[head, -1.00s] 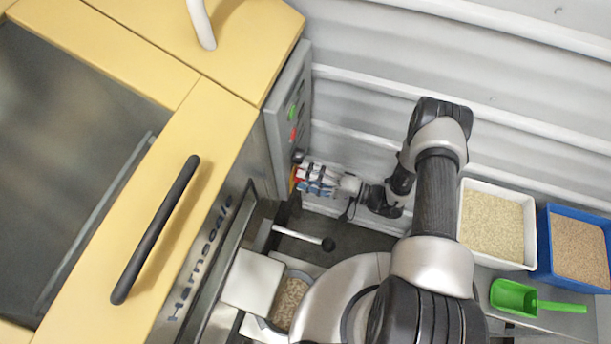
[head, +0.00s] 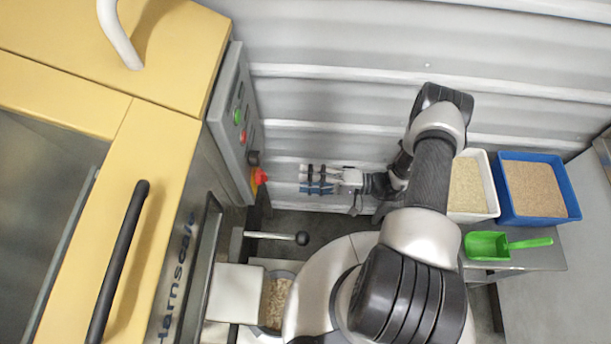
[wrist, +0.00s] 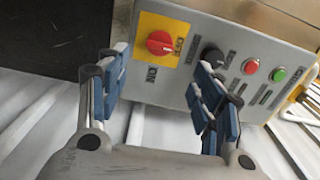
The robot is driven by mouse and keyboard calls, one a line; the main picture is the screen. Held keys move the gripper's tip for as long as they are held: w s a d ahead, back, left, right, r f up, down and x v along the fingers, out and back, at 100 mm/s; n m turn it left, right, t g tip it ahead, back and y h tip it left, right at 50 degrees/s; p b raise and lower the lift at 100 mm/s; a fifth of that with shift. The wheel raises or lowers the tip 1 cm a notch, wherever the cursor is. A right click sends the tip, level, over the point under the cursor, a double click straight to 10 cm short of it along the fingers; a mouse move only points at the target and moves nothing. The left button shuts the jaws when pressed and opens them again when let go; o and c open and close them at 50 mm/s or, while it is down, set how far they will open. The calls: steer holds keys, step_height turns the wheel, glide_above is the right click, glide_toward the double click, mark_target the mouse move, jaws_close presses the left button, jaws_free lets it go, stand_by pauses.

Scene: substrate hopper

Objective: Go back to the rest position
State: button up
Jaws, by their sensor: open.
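My gripper (head: 308,180) is open and empty, with blue-padded fingers. In the head view it points left toward the grey control panel (head: 238,122), with a clear gap before the red rotary switch (head: 259,177). In the wrist view the open fingers (wrist: 158,95) frame the panel. The red switch sits there on a yellow plate (wrist: 160,42), with a black knob (wrist: 213,57), a red button (wrist: 250,66) and a green button (wrist: 279,75) to its right. Nothing is between the fingers. My arm is bent above the right half of the head view.
A yellow machine (head: 150,60) with a black handle (head: 120,255) fills the left. A lever with a black ball (head: 302,238) is below my gripper. A white bin (head: 489,183), a blue bin (head: 566,185) and a green scoop (head: 490,246) are at right. A corrugated wall (head: 330,90) is behind.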

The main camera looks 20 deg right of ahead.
step_height(320, 180, up, 22)
steer(key=s+a+n+g+h, duration=0.25)
steer(key=n+g+h, duration=0.3)
steer(key=g, duration=0.35)
steer(key=s+d+r+m+t+h, duration=0.1)
steer(key=s+d+r+t+h, duration=0.1)
steer(key=s+r+h, duration=0.3)
steer(key=s+d+r+t+h, duration=0.2)
steer(key=s+r+t+h, duration=0.3)
steer(key=s+r, duration=0.3)
steer(key=shift+s+r+m+h, duration=0.15)
steer(key=shift+r+m+h, duration=0.4)
steer(key=shift+r, duration=1.15)
